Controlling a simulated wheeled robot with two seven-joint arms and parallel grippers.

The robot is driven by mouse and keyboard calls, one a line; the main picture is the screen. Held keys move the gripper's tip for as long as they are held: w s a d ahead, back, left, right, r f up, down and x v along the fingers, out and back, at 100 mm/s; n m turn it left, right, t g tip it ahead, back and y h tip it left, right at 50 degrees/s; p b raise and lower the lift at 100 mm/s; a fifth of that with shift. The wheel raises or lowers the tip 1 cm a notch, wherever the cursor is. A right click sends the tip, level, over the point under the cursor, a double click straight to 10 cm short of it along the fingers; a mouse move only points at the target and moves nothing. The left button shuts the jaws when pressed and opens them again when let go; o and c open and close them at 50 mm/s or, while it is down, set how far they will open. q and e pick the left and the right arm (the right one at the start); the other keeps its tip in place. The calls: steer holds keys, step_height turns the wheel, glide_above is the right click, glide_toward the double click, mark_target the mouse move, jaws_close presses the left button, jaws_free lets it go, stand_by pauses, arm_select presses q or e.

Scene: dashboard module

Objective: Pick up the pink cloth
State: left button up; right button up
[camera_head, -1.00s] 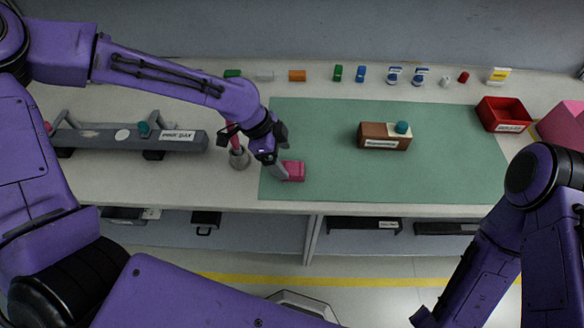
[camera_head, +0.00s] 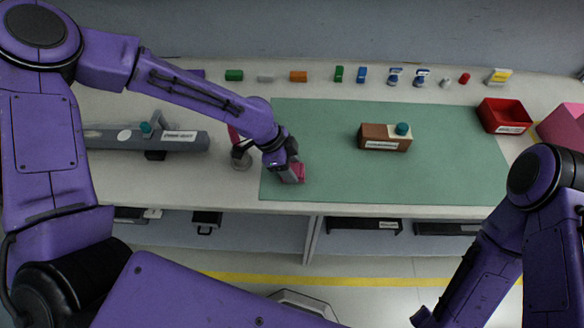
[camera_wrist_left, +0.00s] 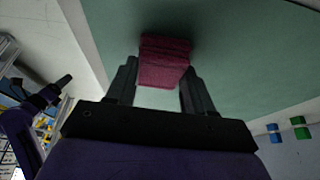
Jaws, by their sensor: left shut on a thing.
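The pink cloth (camera_head: 299,172) is a small folded block at the left edge of the green mat (camera_head: 440,180). My left gripper (camera_head: 293,176) is at the cloth and partly covers it in the head view. In the left wrist view the cloth (camera_wrist_left: 164,62) sits between the two dark fingertips of my left gripper (camera_wrist_left: 160,82), which is shut on it. Whether the cloth still touches the mat is hard to tell. My right arm shows at the right of the head view, but its fingertips cannot be made out.
A brown block with a teal knob (camera_head: 385,137) stands on the mat. A red tray (camera_head: 504,115) is at the back right. Several small coloured items line the back. A grey bar (camera_head: 185,141) and a round metal holder (camera_head: 241,158) are left of the mat.

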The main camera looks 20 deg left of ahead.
mark_target(298, 169)
arm_select(q)
step_height(298, 169, up, 3)
steer(key=shift+r, duration=0.1)
steer(key=s+d+r+b, duration=0.2)
steer(key=s+d+r, duration=0.4)
steer(key=s+r, duration=0.3)
steer(key=s, duration=0.3)
steer(key=shift+s+d+r, duration=0.2)
steer(key=shift+s+r, duration=0.05)
steer(key=shift+r, duration=0.15)
